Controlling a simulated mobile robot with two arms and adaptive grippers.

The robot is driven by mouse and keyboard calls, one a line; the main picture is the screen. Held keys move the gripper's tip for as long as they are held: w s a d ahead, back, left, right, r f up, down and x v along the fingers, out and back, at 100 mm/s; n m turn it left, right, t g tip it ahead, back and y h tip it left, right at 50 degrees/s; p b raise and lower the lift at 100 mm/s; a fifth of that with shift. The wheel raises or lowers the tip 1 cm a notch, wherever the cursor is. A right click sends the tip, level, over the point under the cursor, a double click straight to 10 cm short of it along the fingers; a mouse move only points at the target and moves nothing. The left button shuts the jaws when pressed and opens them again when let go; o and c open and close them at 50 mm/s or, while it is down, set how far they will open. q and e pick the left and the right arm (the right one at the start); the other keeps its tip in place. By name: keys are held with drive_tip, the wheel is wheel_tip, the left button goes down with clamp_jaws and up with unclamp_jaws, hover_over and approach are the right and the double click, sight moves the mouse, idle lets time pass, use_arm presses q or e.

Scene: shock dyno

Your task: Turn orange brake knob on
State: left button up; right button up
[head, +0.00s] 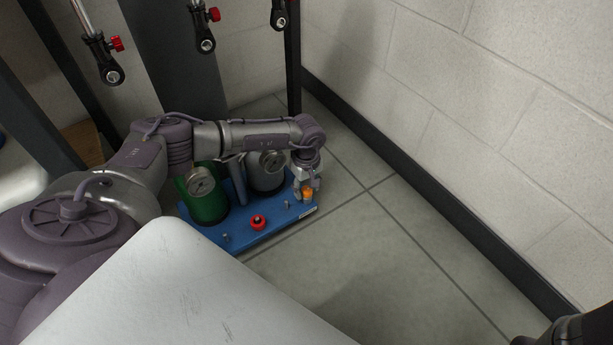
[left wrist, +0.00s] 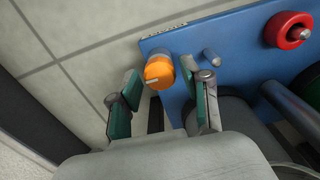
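The orange knob (head: 308,193) stands at the right end of the blue panel (head: 262,236) on the floor. In the left wrist view the orange knob (left wrist: 159,72) has a pale line on its face and sits at the edge of the blue panel (left wrist: 232,50). My left gripper (head: 306,186) is at the knob from above. In the left wrist view my left gripper (left wrist: 165,88) is open, with one green-padded finger on each side of the knob. I cannot tell whether a finger touches it. A dark part of my right arm shows at the lower right; its gripper does not show.
A red knob (head: 258,222) and small metal toggles stand on the panel. A green cylinder (head: 205,198) and a grey cylinder (head: 266,172), each with a gauge, stand behind. The wall (head: 480,110) is to the right. The floor (head: 370,260) in front is clear.

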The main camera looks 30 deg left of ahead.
sight(307, 189)
use_arm(q)
drive_tip(key=shift+o, duration=0.4)
drive_tip(key=shift+r, duration=0.3)
wheel_tip(307, 189, up, 11)
drive_tip(key=shift+r, duration=0.2)
